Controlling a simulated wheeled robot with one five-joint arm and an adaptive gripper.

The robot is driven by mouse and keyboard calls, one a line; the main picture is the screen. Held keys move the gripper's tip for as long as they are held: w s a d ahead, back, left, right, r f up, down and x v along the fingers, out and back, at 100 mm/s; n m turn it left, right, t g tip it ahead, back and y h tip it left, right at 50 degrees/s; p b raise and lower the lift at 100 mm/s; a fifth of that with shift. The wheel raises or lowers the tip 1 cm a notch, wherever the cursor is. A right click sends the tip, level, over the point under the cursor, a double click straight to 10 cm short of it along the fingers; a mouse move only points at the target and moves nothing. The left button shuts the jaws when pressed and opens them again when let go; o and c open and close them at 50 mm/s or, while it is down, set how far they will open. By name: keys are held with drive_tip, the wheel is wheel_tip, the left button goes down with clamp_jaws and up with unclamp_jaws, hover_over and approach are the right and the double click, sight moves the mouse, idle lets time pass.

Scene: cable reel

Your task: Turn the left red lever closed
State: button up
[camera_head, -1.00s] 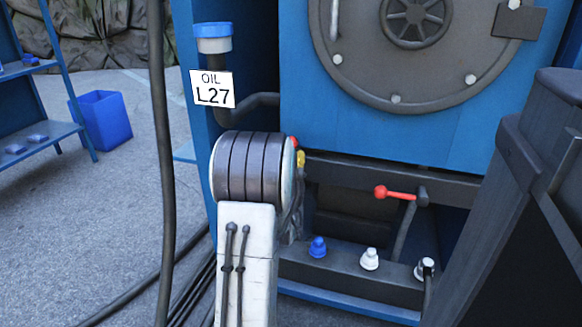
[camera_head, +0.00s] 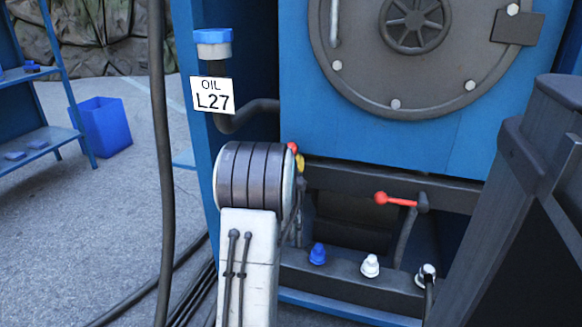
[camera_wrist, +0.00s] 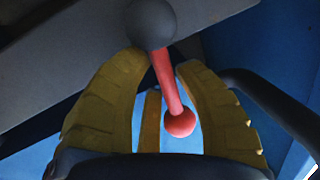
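The left red lever is mostly hidden behind my arm in the head view; a small red part (camera_head: 292,148) shows at the arm's right edge, just above a yellow bit of my gripper (camera_head: 300,163). In the wrist view the lever (camera_wrist: 166,80) has a dark round pivot at the top and a red ball (camera_wrist: 179,123) at its lower end. My gripper's yellow fingers (camera_wrist: 160,105) stand apart on both sides of the lever.
A second red lever (camera_head: 400,201) points left from its dark pivot, right of my arm. Blue (camera_head: 318,254) and white (camera_head: 370,266) fittings sit on the ledge below. A black hose (camera_head: 161,170) hangs left of my arm.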

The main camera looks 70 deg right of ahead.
clamp_jaws()
drive_tip(key=shift+r+n, duration=0.1)
drive_tip(key=shift+n, duration=0.2)
drive_tip(key=shift+w+n, duration=0.35)
drive_tip(key=shift+n, duration=0.25)
drive_tip(key=shift+o, duration=2.2)
unclamp_jaws()
drive_tip(key=v, duration=0.7)
drive_tip(key=shift+a, duration=0.3)
